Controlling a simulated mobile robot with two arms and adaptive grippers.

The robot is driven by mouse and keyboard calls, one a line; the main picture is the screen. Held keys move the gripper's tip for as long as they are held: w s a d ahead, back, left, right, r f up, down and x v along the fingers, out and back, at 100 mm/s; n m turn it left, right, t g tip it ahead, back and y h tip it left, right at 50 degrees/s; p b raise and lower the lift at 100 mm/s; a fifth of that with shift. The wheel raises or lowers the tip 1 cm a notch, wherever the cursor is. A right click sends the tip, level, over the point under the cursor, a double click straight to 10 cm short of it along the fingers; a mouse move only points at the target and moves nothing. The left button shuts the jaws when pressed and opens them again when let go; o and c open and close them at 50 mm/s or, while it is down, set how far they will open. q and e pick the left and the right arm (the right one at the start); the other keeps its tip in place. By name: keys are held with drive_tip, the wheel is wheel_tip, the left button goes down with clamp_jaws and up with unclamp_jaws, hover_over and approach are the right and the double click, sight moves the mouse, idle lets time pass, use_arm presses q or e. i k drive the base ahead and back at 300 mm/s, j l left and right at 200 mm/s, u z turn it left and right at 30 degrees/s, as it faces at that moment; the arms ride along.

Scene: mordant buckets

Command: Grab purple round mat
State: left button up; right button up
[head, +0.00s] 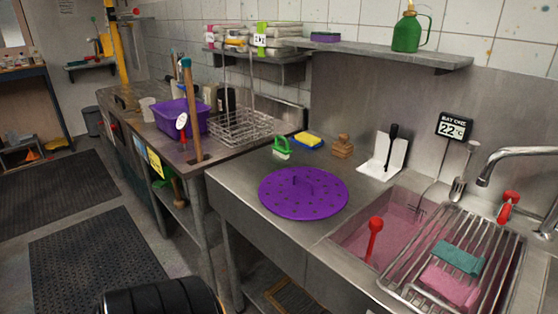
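The purple round mat (304,205) lies flat on the steel counter just left of the sink. It is dotted with small dark holes and has a raised purple handle at its middle. Its whole outline shows and nothing covers it. Neither of my grippers is in view, so nothing of mine is seen touching the mat.
A green-handled brush (282,147), a yellow-and-blue sponge (308,140) and a wooden block (343,147) stand behind the mat. The sink (345,237) with pink liquid, a red ladle (375,228) and a rack (480,240) is right. Counter is bare around the mat.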

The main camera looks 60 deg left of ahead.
sight(295, 193)
drive_tip(key=u, duration=1.65)
drive_tip(key=i+j+z, duration=0.1)
drive_tip(key=j, duration=0.35)
drive_tip(key=i+j+z, duration=0.1)
drive_tip(key=j, duration=0.35)
drive_tip(key=i+j+z, duration=0.1)
drive_tip(key=j, duration=0.35)
drive_tip(key=i+j+z, duration=0.1)
drive_tip(key=j, duration=0.4)
